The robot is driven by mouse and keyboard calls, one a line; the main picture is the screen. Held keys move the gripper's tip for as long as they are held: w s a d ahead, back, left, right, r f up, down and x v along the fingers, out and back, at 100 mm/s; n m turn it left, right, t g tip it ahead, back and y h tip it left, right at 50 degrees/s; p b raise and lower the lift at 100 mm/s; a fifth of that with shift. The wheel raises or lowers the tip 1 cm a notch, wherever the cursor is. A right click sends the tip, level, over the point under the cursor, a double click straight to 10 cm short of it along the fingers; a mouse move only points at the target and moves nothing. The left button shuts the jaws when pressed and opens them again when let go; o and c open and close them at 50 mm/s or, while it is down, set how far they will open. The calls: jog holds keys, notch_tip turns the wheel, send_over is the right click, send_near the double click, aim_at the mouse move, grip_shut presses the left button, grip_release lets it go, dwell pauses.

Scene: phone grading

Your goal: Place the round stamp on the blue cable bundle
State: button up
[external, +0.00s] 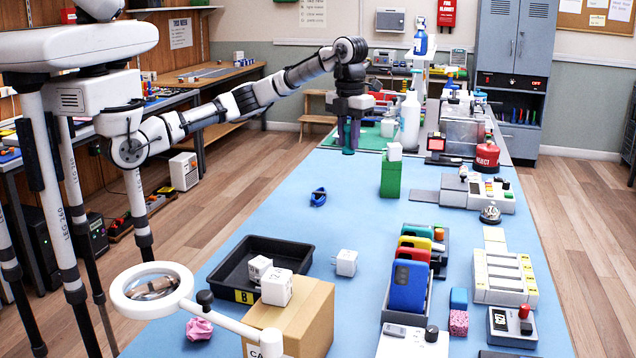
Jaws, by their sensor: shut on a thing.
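The blue cable bundle (318,197) lies on the light blue table mat, left of the green block, with open mat around it. My gripper (349,136) points down above the far part of the table, beyond the cable bundle and a little to its right. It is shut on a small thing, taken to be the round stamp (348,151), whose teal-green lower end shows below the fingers. The fingers hide most of it. The held thing appears apart from the cable bundle.
A green block (390,179) with a white cube on top stands right of the gripper. A white bottle (410,120) stands behind it. A black tray (232,262), a cardboard box (310,318) and a phone rack (388,325) are nearer. The mat around the cable bundle is clear.

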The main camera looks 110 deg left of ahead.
jog(key=r+m+b, duration=0.1)
jog(key=m+b, duration=0.1)
send_over(319, 192)
notch_tip(319, 192, down, 20)
jog(key=shift+r, duration=0.1)
jog(key=shift+f, duration=0.2)
jog(key=o, duration=1)
jog(key=shift+r, duration=0.15)
